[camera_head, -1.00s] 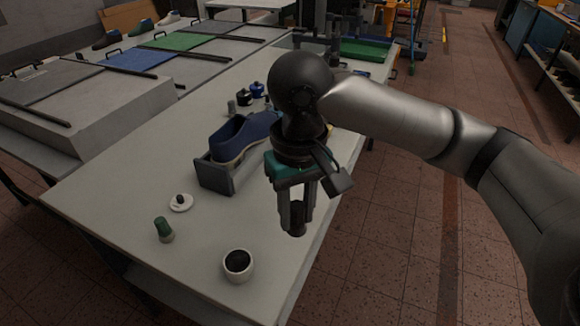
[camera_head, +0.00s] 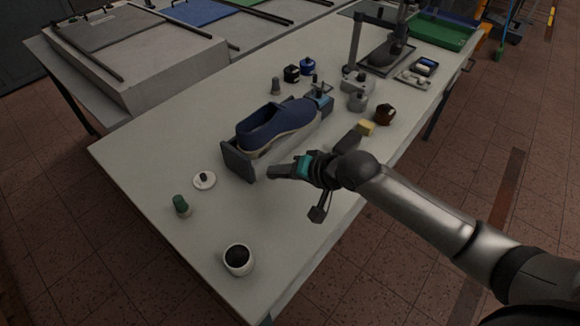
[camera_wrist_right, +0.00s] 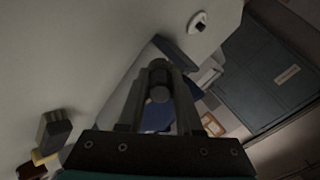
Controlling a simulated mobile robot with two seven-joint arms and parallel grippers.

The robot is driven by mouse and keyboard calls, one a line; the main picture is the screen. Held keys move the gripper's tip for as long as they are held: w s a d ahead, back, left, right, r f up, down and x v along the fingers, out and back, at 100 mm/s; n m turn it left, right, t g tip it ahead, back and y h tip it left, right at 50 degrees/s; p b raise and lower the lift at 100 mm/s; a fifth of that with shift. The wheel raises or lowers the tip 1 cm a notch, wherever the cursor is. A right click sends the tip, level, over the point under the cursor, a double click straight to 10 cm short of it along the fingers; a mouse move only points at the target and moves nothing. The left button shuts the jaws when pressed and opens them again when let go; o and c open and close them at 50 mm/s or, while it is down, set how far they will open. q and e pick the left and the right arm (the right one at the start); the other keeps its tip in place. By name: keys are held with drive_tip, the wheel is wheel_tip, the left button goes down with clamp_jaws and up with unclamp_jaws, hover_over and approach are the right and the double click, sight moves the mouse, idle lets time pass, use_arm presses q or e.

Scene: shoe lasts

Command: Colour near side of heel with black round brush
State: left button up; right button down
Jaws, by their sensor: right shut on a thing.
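A blue shoe (camera_head: 275,122) with a pale sole sits in a grey holder (camera_head: 236,162) on the table, its heel end towards the left. My right gripper (camera_head: 281,172) is beside the holder, on the near side of the shoe, pointing left. In the right wrist view the gripper is shut on a dark round brush (camera_wrist_right: 160,78), held between its two fingers. Part of the blue shoe (camera_wrist_right: 187,118) shows behind the fingers there. I cannot tell whether the brush touches the heel. My left gripper is not in view.
A white cup with black contents (camera_head: 238,259) stands at the near table edge. A green-topped brush (camera_head: 181,206) and a white lid with a dark knob (camera_head: 204,180) stand at left.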

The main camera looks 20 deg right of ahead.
drive_tip(key=shift+s+d+f+t, duration=0.1)
drive_tip(key=shift+d+f+t, duration=0.3)
drive_tip(key=shift+d+t, duration=0.15)
drive_tip(key=w+a+b, duration=0.1)
drive_tip(key=w+b, duration=0.1)
drive_tip(key=w, duration=0.1)
drive_tip(key=w+a+b, duration=0.1)
drive_tip(key=w, duration=0.1)
drive_tip(key=shift+a, duration=0.35)
drive_tip(key=shift+w+a+b, duration=0.3)
drive_tip(key=shift+w+a, duration=0.1)
drive_tip(key=shift+w, duration=0.3)
idle(0.3)
drive_tip(key=shift+d, duration=0.1)
